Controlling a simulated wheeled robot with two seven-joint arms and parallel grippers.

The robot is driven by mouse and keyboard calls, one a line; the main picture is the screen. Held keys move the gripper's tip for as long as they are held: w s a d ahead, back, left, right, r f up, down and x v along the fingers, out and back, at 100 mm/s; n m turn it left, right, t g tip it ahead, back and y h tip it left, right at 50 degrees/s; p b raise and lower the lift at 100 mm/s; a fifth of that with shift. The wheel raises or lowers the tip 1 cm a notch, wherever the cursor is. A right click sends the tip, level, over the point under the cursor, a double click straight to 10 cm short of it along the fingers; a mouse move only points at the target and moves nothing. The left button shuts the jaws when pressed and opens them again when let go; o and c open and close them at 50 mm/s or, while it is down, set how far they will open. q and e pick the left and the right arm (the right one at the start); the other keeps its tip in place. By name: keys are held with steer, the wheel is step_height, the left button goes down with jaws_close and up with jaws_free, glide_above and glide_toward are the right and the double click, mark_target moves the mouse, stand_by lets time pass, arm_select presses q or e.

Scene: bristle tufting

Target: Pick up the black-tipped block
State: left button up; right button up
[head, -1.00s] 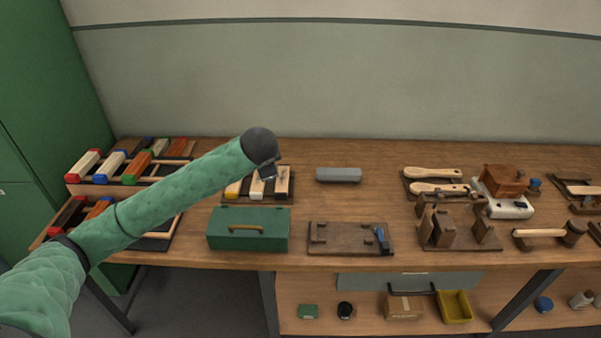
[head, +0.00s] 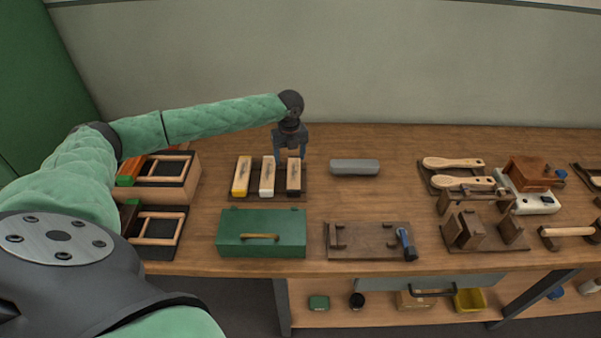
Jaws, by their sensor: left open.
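The black-tipped block (head: 294,176) is the rightmost of three brush blocks on a small dark tray (head: 280,197). It is pale wood with a dark near end and a dark mark on top. The white-tipped block (head: 267,178) lies in the middle and the yellow-tipped block (head: 242,178) on the left. My left gripper (head: 290,155) is open and points down over the far end of the black-tipped block. Its fingers overlap that end in the picture; I cannot tell whether they touch it. My right gripper is not in view.
A grey bar (head: 354,167) lies right of the tray. A green toolbox (head: 261,232) stands in front of it. A dark board with a blue-handled tool (head: 404,240) lies front right. Racks (head: 167,185) stand left, partly behind my arm. Bare bench shows around the grey bar.

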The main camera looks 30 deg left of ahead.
mark_target(294, 173)
arm_select(q)
steer(key=m, duration=0.2)
steer(key=shift+s+d+r+m, duration=0.15)
steer(key=shift+d+r+m, duration=0.15)
steer(key=shift+d, duration=0.1)
steer(key=shift+a+f+m, duration=0.1)
steer(key=shift+f+m, duration=0.1)
steer(key=shift+m, duration=0.3)
steer(key=shift+f+p, duration=0.3)
steer(key=shift+f, duration=0.8)
steer(key=f+p, duration=0.1)
steer(key=f, duration=0.1)
steer(key=f+p, duration=0.2)
steer(key=shift+w+d, duration=0.2)
steer(key=shift+d, duration=0.2)
steer(key=shift+f, duration=0.75)
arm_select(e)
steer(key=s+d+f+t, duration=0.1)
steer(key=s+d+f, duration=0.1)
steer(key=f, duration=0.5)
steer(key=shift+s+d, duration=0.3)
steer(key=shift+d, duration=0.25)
arm_select(q)
steer(key=shift+c, duration=0.5)
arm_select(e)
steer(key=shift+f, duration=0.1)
arm_select(q)
steer(key=c, duration=1.1)
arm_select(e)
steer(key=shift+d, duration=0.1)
